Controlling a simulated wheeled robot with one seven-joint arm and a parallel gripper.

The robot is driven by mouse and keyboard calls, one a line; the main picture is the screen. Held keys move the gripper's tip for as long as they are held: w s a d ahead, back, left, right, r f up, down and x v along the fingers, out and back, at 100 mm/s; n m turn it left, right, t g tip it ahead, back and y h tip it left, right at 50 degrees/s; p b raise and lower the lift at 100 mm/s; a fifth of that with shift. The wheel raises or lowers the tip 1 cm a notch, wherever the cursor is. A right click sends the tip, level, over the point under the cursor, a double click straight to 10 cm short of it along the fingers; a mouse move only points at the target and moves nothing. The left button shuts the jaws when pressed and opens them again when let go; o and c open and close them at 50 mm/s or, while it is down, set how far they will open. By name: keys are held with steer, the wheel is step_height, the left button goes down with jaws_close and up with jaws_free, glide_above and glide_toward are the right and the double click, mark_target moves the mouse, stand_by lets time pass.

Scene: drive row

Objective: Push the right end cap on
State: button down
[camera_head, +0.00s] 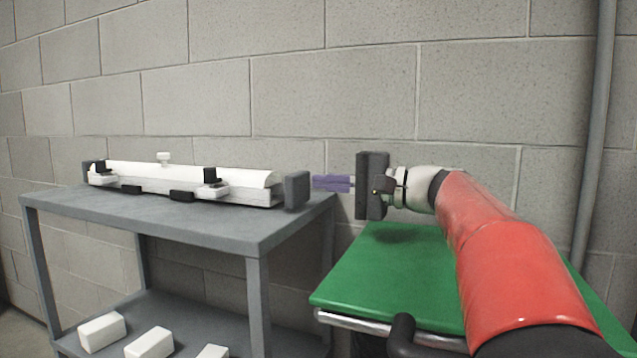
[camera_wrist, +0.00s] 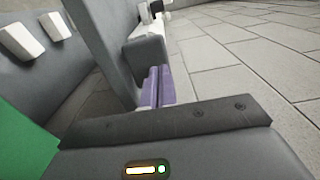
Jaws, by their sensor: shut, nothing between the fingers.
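A long white housing (camera_head: 190,178) lies on the grey table (camera_head: 190,222) along the wall. The right end cap (camera_head: 297,190), a dark grey block, stands at its right end; I cannot tell whether a small gap is left between them. The cap also shows in the wrist view (camera_wrist: 146,62). My gripper (camera_head: 317,182) is shut and empty, its purple fingers pointing left at the cap's outer face. The fingertips are very close to the cap; I cannot tell whether they touch. The fingers also show in the wrist view (camera_wrist: 158,74).
Several white blocks (camera_head: 102,331) lie on the lower shelf. The block wall (camera_head: 290,100) is close behind. A green flat surface (camera_head: 400,275) lies below my arm.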

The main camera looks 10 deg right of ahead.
steer(key=shift+x, duration=0.95)
